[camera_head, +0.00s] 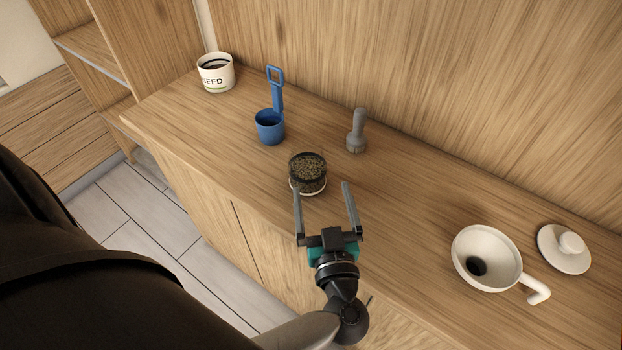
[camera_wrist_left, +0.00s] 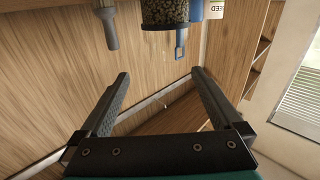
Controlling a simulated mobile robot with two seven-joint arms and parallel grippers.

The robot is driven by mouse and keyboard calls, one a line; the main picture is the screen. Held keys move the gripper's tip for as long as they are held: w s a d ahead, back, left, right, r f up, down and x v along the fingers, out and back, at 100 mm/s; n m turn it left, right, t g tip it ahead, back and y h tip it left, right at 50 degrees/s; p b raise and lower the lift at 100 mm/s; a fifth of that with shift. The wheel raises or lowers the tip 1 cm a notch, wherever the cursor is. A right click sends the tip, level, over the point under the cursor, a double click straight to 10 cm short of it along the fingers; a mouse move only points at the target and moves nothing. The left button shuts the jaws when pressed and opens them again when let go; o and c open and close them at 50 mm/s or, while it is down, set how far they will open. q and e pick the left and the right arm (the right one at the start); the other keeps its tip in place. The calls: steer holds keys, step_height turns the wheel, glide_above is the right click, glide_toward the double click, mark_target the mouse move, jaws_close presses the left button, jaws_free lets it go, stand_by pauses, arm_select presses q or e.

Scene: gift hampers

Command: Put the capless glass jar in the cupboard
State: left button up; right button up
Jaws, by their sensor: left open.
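The capless glass jar (camera_head: 307,172) stands upright on the wooden counter, filled with brownish seeds that show through its open top. It also shows at the top edge of the left wrist view (camera_wrist_left: 165,14), partly cut off. My left gripper (camera_head: 322,187) is open and empty, just on the near side of the jar, with its fingers pointing toward it. Its two fingers also show apart in the left wrist view (camera_wrist_left: 161,74). An open wooden shelf unit (camera_head: 88,48), possibly the cupboard, stands at the far left. My right gripper is not in view.
A blue scoop (camera_head: 270,125), a white SEED pot (camera_head: 215,73) and a grey brush (camera_head: 357,132) stand behind the jar. A white funnel (camera_head: 500,245) and a white lid (camera_head: 565,250) lie to the right. The counter between jar and funnel is clear.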

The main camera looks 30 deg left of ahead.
arm_select(q)
glide_toward(305, 143)
steer(key=x, duration=0.4)
steer(key=shift+w+r, duration=0.15)
steer(key=shift+w, duration=0.2)
steer(key=shift+b+x, duration=0.65)
steer(key=shift+x, duration=2.1)
steer(key=shift+s+a, duration=0.15)
steer(key=shift+s, duration=0.05)
jaws_close()
